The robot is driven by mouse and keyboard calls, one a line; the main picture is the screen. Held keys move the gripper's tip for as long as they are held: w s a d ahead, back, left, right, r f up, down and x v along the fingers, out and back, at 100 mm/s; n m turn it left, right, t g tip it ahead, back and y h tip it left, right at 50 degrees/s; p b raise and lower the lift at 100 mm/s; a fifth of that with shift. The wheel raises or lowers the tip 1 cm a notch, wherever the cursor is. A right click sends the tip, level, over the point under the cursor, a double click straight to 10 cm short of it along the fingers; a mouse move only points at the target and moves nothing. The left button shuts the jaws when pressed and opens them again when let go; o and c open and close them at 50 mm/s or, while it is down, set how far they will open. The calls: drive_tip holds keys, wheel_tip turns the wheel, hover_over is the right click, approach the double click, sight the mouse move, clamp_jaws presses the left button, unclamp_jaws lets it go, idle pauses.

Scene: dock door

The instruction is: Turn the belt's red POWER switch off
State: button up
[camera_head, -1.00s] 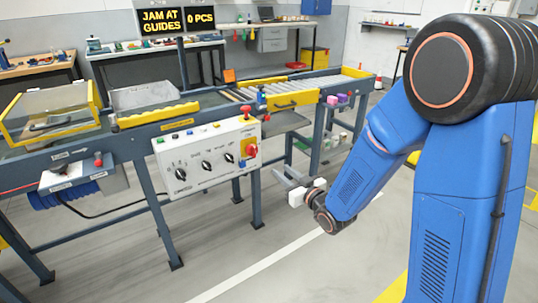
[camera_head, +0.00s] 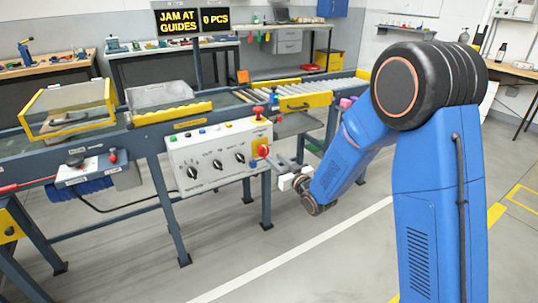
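The white control panel (camera_head: 218,160) hangs on the front of the belt frame, with several black rotary knobs. At its right end a red rotary switch (camera_head: 263,150) sits on a yellow plate; I cannot read its label or setting.
The belt frame (camera_head: 180,125) runs across behind the panel, with a yellow-framed clear guard (camera_head: 70,108) at left. A motor box (camera_head: 95,170) with a red knob is left below. A display (camera_head: 178,21) reads "JAM AT GUIDES". The floor in front is clear.

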sight(266, 151)
drive_tip(key=shift+x, duration=2.9)
clamp_jaws()
